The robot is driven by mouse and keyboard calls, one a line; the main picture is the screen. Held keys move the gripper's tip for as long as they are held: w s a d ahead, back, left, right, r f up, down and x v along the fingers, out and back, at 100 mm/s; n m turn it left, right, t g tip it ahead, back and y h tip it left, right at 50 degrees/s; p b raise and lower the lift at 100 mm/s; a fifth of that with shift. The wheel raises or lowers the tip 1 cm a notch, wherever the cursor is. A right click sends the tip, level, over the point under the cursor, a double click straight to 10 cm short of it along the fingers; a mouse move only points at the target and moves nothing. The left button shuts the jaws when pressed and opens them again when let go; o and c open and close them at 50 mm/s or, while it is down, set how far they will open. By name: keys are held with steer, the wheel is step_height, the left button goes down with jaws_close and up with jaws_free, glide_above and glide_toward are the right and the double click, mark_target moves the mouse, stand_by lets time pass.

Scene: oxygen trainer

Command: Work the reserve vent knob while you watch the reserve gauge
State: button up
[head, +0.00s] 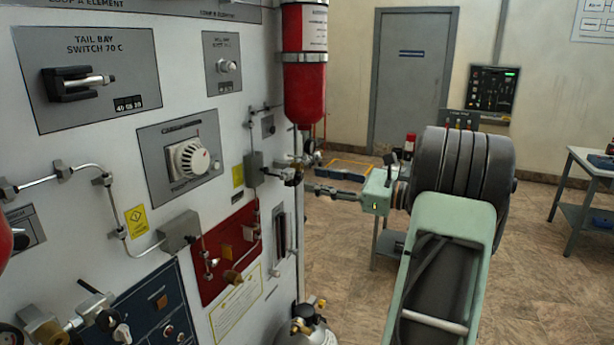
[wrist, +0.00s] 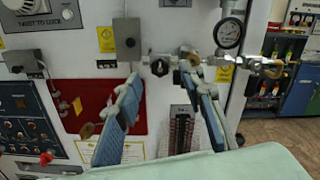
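A round gauge (wrist: 229,33) with a pale dial and dark needle shows in the wrist view, on pipework at upper right; its reading is too small to tell. A small black knob (wrist: 160,67) sits on the pipe left of it, near the line between my fingertips. No label shows whether these are the reserve gauge and vent knob. My gripper (wrist: 162,80) is open, its blue-padded fingers spread in front of the panel; nothing is held. Contact with the knob cannot be told. In the head view my gripper (head: 322,189) points left at the pipework below the red cylinder (head: 304,70).
The white panel (head: 105,145) carries pipes, a white dial (head: 190,159) and a red plate (head: 230,235). A brass-coloured fitting (wrist: 268,68) projects right of the gauge. A grey box (wrist: 127,38) stands out near my left finger. Open floor (head: 345,265) lies right of the panel.

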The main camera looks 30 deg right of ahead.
mark_target(302, 177)
steer(key=shift+x, duration=1.85)
jaws_close()
